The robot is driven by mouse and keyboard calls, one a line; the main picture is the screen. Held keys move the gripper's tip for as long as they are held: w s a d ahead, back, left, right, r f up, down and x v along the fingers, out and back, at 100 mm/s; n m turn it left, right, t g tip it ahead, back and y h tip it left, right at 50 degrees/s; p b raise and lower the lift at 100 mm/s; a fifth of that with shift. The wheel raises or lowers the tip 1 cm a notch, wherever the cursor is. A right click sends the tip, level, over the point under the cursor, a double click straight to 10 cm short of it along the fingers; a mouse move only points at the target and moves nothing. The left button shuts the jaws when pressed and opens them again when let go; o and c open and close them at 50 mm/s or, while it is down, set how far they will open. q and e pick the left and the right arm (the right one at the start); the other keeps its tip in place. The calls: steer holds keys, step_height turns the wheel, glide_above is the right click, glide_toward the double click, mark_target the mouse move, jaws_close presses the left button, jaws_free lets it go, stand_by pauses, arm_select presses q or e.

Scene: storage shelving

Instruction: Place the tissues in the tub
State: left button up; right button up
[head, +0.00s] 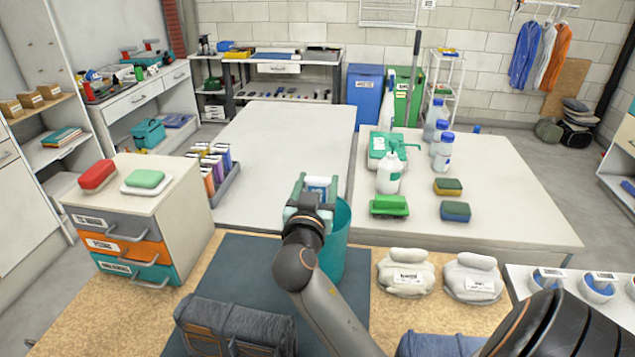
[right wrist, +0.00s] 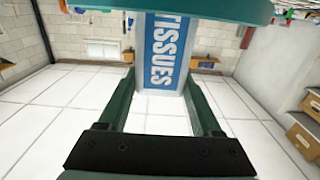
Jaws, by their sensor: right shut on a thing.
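The tissues are a blue and white pack (head: 318,183) with the word TISSUES readable in the right wrist view (right wrist: 160,50). My right gripper (head: 316,187) is shut on the pack, with its green fingers on either side of it (right wrist: 161,100). The tub is a tall teal container (head: 333,245) standing on the dark mat. My right gripper and the pack appear at the upper left of its rim, and my arm hides part of it. I cannot tell whether the pack is over the opening. My left gripper is not in view.
A green brush (head: 390,206), a spray bottle (head: 390,172) and sponges (head: 448,186) stand on the right white table. Folded cloth bundles (head: 405,275) lie right of the mat (head: 245,265). A drawer unit (head: 140,225) stands left. The far white table (head: 285,140) is mostly bare.

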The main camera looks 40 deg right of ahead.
steer(key=o, duration=1.4)
step_height(320, 180, up, 7)
steer(key=p, duration=0.5)
steer(key=shift+s+a, duration=0.1)
